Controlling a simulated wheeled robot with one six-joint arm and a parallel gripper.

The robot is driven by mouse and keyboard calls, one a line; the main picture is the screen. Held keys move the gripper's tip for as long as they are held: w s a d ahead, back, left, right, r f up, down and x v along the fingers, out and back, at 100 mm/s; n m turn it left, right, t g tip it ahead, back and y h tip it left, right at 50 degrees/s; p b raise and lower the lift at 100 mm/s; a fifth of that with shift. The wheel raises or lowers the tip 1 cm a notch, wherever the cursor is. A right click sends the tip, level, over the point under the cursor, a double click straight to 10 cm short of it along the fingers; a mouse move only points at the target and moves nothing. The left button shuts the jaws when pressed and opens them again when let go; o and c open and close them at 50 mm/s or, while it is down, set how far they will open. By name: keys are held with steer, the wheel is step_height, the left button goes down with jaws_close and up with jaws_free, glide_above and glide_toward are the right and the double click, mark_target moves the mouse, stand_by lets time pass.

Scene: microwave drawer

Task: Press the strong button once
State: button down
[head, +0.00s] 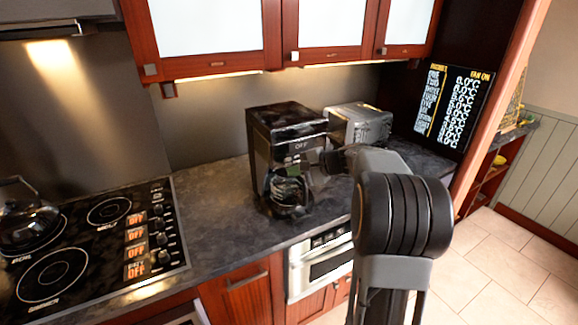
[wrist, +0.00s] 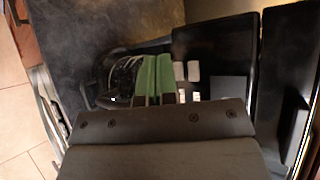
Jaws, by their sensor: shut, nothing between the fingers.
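The black coffee maker (head: 268,135) stands on the counter with its glass carafe (head: 288,195) in it. Its front panel reads OFF. In the wrist view the coffee maker's dark body (wrist: 215,35) fills the upper right. Small pale buttons (wrist: 193,71) show on it, just right of my fingers; their labels are too small to read, so I cannot tell which one is strong. My gripper (wrist: 158,68), with green fingers, is shut and empty in front of the machine, near the carafe (wrist: 122,75). I cannot tell whether it touches anything. My arm partly covers this area in the head view.
A silver toaster-like appliance (head: 358,123) stands right of the coffee maker. A cooktop (head: 85,240) with a kettle (head: 22,215) is at left. Wall cabinets (head: 210,40) hang above. A built-in microwave drawer (head: 322,262) sits below the counter. The counter (head: 215,205) left of the coffee maker is clear.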

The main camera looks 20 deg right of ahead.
steer(key=shift+w, duration=0.15)
steer(key=shift+w, duration=0.25)
steer(key=shift+w+a, duration=0.1)
steer(key=shift+w, duration=0.2)
stand_by(0.6)
steer(key=shift+s, duration=0.1)
steer(key=shift+s+b, duration=0.45)
steer(key=shift+s, duration=0.2)
steer(key=shift+s+d+b, duration=0.2)
steer(key=shift+s+b, duration=0.35)
steer(key=shift+s, duration=0.7)
steer(key=shift+s+d+b, duration=0.2)
steer(key=shift+s+b, duration=0.3)
steer(key=shift+s, duration=0.75)
